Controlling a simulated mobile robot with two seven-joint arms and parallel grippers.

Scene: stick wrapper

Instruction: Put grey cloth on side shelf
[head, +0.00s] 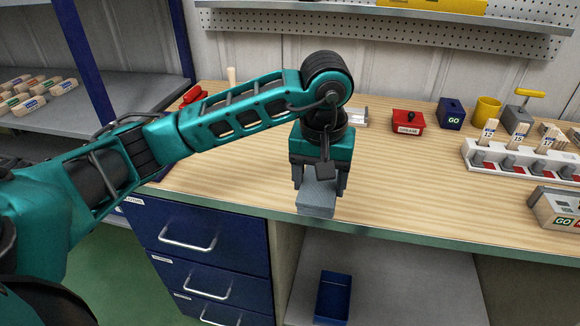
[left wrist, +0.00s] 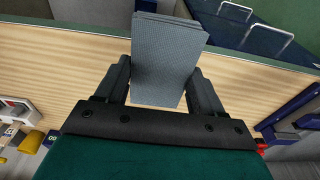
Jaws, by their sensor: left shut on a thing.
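The grey cloth (head: 317,196) is a folded, flat-sided block near the front edge of the wooden workbench (head: 400,180). My left gripper (head: 320,186) points down over it and is shut on it. In the left wrist view the cloth (left wrist: 166,58) sits between the two fingers (left wrist: 162,90). I cannot tell whether the cloth touches the bench top. A grey side shelf (head: 100,92) stands at the left, behind a blue post. My right gripper is not in view.
Several wooden blocks (head: 40,90) lie on the left part of the side shelf; its right part is bare. Red, blue and yellow items stand at the bench's back right, near a white rack (head: 510,160). Blue drawers (head: 200,240) and a blue bin (head: 333,297) are below.

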